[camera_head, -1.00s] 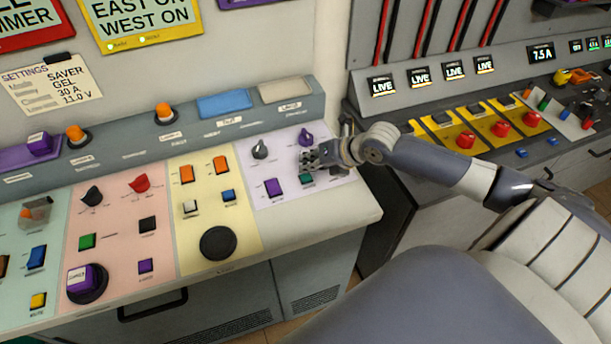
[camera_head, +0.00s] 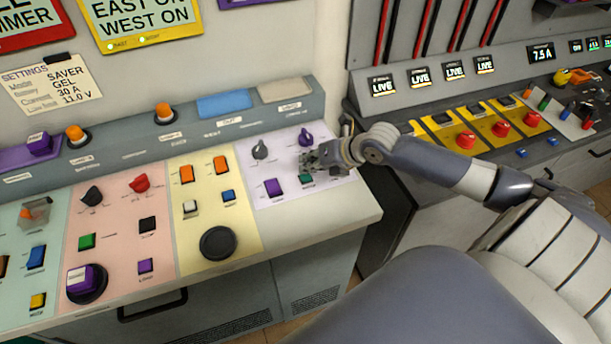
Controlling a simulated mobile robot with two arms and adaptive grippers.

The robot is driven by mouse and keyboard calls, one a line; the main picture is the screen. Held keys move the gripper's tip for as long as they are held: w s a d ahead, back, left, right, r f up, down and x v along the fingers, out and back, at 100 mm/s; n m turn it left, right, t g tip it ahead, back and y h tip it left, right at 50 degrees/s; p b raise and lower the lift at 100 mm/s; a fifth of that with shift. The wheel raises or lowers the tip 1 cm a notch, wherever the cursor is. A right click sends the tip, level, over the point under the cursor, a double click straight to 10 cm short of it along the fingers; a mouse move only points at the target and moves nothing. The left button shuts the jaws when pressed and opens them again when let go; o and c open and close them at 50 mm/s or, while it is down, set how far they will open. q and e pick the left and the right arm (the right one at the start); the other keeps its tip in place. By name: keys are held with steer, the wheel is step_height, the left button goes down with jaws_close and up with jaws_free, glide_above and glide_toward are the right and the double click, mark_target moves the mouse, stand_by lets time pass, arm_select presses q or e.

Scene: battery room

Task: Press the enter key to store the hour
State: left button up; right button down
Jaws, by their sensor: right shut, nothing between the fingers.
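The key labels are too small to read, so I cannot tell which is the enter key. My right gripper (camera_head: 308,162) is shut and empty, just above and behind the teal-green key. Its fingertips partly overlap that key's upper edge, and I cannot tell whether they touch it. My left gripper is not in view.
The yellow panel with a large black dial (camera_head: 217,243) lies left of the lavender one. A pink panel (camera_head: 117,205) with more keys is further left. A second console with red buttons (camera_head: 466,140) stands to the right. A settings note (camera_head: 52,85) hangs on the wall.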

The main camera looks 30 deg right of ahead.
mark_target(309, 175)
steer(key=shift+f, duration=0.35)
steer(key=shift+f+b, duration=0.5)
steer(key=shift+b, duration=0.05)
stand_by(0.5)
stand_by(0.4)
steer(key=shift+r+p, duration=0.75)
steer(key=shift+r, duration=0.15)
step_height(309, 175, up, 5)
steer(key=p, duration=0.4)
steer(key=shift+s, duration=0.1)
stand_by(0.6)
